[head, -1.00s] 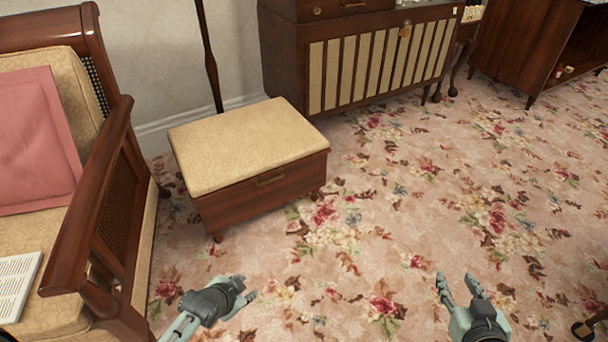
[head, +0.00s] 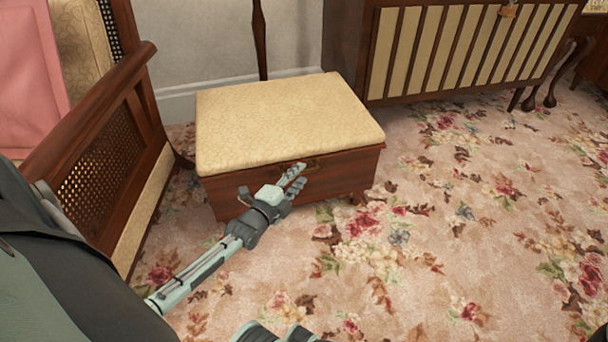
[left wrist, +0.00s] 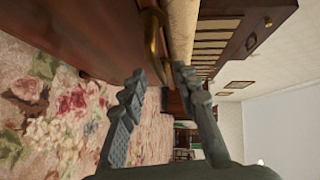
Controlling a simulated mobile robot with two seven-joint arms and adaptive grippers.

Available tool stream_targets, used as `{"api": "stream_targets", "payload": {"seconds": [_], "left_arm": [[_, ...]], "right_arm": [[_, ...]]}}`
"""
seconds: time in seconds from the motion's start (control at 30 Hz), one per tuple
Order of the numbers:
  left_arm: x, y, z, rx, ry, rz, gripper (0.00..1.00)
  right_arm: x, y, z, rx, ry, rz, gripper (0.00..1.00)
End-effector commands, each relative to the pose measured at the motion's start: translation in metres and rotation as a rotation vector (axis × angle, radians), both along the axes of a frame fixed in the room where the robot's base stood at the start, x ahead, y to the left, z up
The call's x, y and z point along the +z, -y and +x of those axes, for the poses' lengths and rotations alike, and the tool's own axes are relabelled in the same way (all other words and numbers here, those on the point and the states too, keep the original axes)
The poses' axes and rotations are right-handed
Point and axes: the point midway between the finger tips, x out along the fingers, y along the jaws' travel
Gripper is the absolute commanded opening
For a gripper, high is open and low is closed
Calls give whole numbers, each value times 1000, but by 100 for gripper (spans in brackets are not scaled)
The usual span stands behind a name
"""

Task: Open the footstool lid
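The footstool (head: 235,197) is a dark wooden box on short legs with a cream padded lid (head: 285,115). The lid lies flat and closed. A brass handle (head: 313,166) is on its front, partly behind my left gripper (head: 297,178). In the left wrist view, the two fingers of my left gripper (left wrist: 158,76) are apart with nothing between them. The brass handle (left wrist: 153,35) lies just beyond the fingertips, under the edge of the cream lid (left wrist: 182,25). A small part of my right arm or gripper shows at the bottom of the head view; its fingers cannot be made out.
A wooden armchair with cane sides (head: 98,185) stands close on the left. A slatted cabinet (head: 450,50) stands behind the footstool on the right. A thin dark pole (head: 260,40) rises behind it. The floral carpet (head: 440,250) is clear to the right.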

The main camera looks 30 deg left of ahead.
Motion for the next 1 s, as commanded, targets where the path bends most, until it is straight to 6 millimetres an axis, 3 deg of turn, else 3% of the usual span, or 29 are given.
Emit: {"api": "stream_targets", "payload": {"seconds": [0.2,0.5,0.77,1.0], "left_arm": [[-5,-2,24,0,-1,-1,31],[-4,-2,27,0,-2,-1,31],[-4,-2,27,0,-2,-1,1],[-4,-2,27,0,-2,-1,0]], "right_arm": [[0,-2,2,0,19,-16,40],[1,-2,2,0,23,-18,40],[1,-2,2,-1,23,-18,40],[1,-2,2,-1,23,-18,40]]}}
